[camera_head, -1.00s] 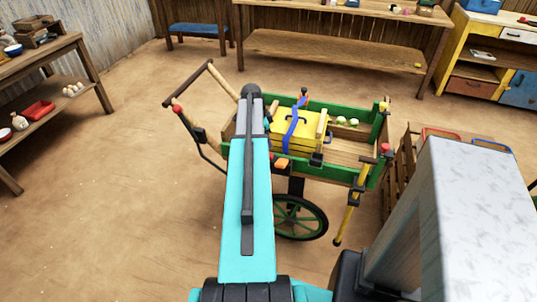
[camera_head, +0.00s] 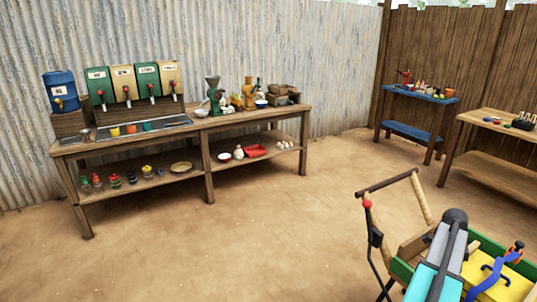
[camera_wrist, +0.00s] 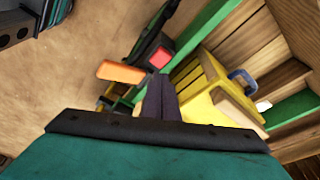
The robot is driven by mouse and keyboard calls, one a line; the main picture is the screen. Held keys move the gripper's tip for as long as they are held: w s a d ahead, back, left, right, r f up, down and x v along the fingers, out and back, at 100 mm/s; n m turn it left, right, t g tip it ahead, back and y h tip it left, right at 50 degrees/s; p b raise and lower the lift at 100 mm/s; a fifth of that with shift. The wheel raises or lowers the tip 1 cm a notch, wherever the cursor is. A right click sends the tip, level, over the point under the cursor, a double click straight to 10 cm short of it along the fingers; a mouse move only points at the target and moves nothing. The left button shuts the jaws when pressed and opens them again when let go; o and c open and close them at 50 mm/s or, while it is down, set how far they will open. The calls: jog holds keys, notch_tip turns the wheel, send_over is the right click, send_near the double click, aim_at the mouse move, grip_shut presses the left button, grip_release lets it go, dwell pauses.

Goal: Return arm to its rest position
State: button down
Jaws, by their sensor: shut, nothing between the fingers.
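My gripper (camera_wrist: 160,97) shows in the wrist view with its dark fingers together and nothing between them. It points down over the edge of the green and wood cart. In the head view my teal arm (camera_head: 437,270) reaches over the cart at the lower right, and my fingers are hidden there. The cart's green side board (camera_head: 403,271) shows beside my arm. A yellow box (camera_head: 497,284) with a blue strap lies in the cart; it also shows in the wrist view (camera_wrist: 205,88), to the right of my fingers.
A long wooden table (camera_head: 200,131) with dispensers, cups and jars stands along the corrugated wall. A blue table (camera_head: 418,97) and a wooden bench (camera_head: 502,130) stand at the back right. The cart's handle (camera_head: 387,183) sticks up left of my arm. The dirt floor (camera_head: 240,245) between is clear.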

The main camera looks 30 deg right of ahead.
jog(key=w+a+f+n, duration=0.3)
jog(key=w+a+f, duration=0.4)
jog(key=w+a, duration=0.35)
jog(key=w+a+f+n, duration=0.2)
jog(key=w+a+f, duration=0.5)
jog(key=w+a, duration=0.4)
jog(key=a+f+n+g+y, duration=0.1)
jog(key=a+f+n, duration=0.35)
jog(key=a, duration=0.85)
jog(key=s+a+f+n+g, duration=0.1)
jog(key=a+f+n, duration=0.15)
jog(key=a, duration=0.35)
jog(key=s+a+f+n, duration=0.1)
jog(key=s+a+f, duration=0.1)
jog(key=a+f, duration=0.35)
jog(key=s+a+f+n+g, duration=0.1)
jog(key=a+f, duration=0.1)
jog(key=a, duration=0.6)
jog(key=s+a+f+n, duration=0.2)
jog(key=s+a+n, duration=0.5)
jog(key=s+a+f+n, duration=0.2)
jog(key=s+a+n, duration=0.4)
jog(key=s+n, duration=0.1)
jog(key=shift+a+f+n+y, duration=0.25)
jog(key=shift+a+n+y, duration=0.1)
jog(key=shift+n, duration=0.25)
